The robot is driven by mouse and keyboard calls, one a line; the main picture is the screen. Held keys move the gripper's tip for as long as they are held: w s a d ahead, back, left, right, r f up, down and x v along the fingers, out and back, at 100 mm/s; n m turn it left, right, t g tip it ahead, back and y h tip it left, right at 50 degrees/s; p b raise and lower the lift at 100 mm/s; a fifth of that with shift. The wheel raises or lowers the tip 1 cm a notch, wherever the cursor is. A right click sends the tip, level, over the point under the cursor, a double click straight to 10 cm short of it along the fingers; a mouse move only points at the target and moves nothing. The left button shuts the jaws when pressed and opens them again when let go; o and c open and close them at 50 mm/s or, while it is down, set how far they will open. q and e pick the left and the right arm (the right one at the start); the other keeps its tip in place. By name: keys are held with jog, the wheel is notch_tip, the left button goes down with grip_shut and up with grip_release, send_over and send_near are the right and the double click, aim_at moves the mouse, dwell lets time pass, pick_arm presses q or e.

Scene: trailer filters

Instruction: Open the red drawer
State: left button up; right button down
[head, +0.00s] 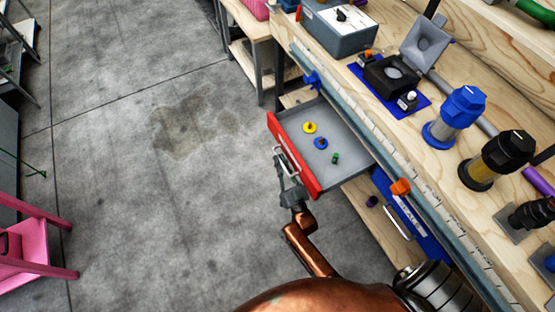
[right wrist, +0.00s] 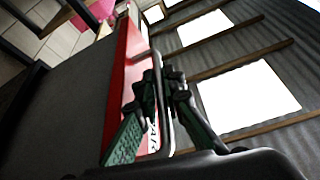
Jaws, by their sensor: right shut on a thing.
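The red drawer (head: 295,154) is pulled out from under the wooden workbench. Its grey inside shows a yellow piece (head: 309,128), a blue piece (head: 321,143) and a small green piece (head: 335,158). My right gripper (head: 287,174) is at the metal handle (head: 281,156) on the drawer's red front, shut on it. In the right wrist view the fingers (right wrist: 162,95) close around the handle bar beside the red front (right wrist: 122,85). My left gripper is in neither view.
A blue drawer (head: 412,215) with a metal handle is shut to the right of the red one. Blue and black filter housings (head: 455,115) stand on the workbench (head: 480,55). A pink stand (head: 35,245) is at the left. The concrete floor between is clear.

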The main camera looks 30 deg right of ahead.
jog(key=shift+s+a+f, duration=0.1)
jog(key=shift+s+f, duration=0.05)
jog(key=c, duration=2.4)
grip_release()
jog(key=shift+o, duration=0.4)
jog(key=v, duration=1.1)
jog(key=shift+s+f, duration=0.15)
jog(key=shift+s, duration=0.25)
jog(key=shift+a, duration=0.1)
